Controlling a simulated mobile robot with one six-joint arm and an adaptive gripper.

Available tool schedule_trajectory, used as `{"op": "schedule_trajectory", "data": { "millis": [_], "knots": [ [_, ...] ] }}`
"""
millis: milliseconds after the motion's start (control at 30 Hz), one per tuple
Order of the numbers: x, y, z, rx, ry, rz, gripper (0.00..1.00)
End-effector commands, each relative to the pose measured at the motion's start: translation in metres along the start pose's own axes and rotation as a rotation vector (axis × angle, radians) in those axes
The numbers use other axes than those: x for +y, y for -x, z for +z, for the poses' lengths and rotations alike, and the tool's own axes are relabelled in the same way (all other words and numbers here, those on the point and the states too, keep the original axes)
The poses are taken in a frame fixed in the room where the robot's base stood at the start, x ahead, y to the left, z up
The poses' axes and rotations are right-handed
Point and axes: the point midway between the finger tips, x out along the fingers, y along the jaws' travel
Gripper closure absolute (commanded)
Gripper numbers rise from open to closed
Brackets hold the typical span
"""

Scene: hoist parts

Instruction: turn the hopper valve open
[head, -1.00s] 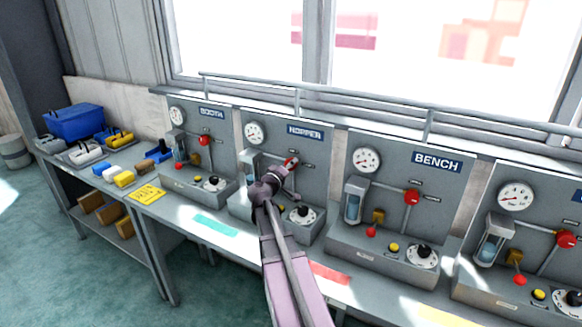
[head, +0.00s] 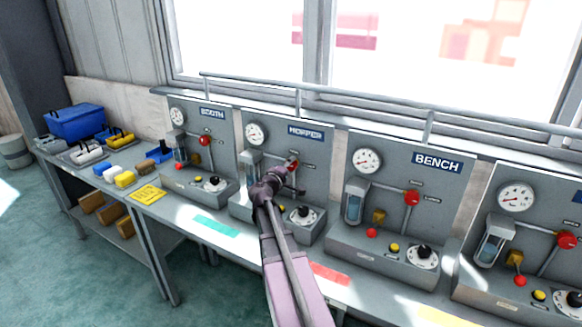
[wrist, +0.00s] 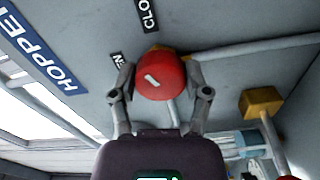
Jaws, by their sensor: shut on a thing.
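The hopper panel (head: 310,165) stands second from the left in the row and carries the HOPPER label (head: 306,132). Its valve is a round red knob (wrist: 161,77) with a white mark, seen close in the wrist view. In the head view the red valve (head: 292,164) is partly hidden behind my arm. My gripper (wrist: 160,92) has one finger on each side of the red knob and is shut on it. The white mark lies at a slant in the wrist view. A label beginning "CLO" (wrist: 147,14) is just above the knob, with another label partly hidden.
A grey pipe (wrist: 250,46) runs right from the knob. A yellow block (wrist: 262,102) is to the right below it. Similar panels flank this one: booth (head: 205,150) on the left, bench (head: 400,195) on the right. A rail (head: 360,100) runs behind the panels.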

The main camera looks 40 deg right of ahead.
Motion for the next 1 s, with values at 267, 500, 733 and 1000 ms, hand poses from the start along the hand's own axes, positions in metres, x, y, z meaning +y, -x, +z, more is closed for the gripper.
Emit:
{"op": "schedule_trajectory", "data": {
  "millis": [267,500,733,1000],
  "knots": [
    [0.0009,0.0005,0.0001,-0.001,0.263,-0.001,0.86],
    [0.0017,0.0007,-0.0004,-0.001,0.49,-0.001,0.86],
    [0.0024,0.0009,-0.0011,0.0,0.709,-0.001,0.86],
    [0.0031,0.0009,-0.0023,0.0,0.95,0.0,0.86]
  ]
}}
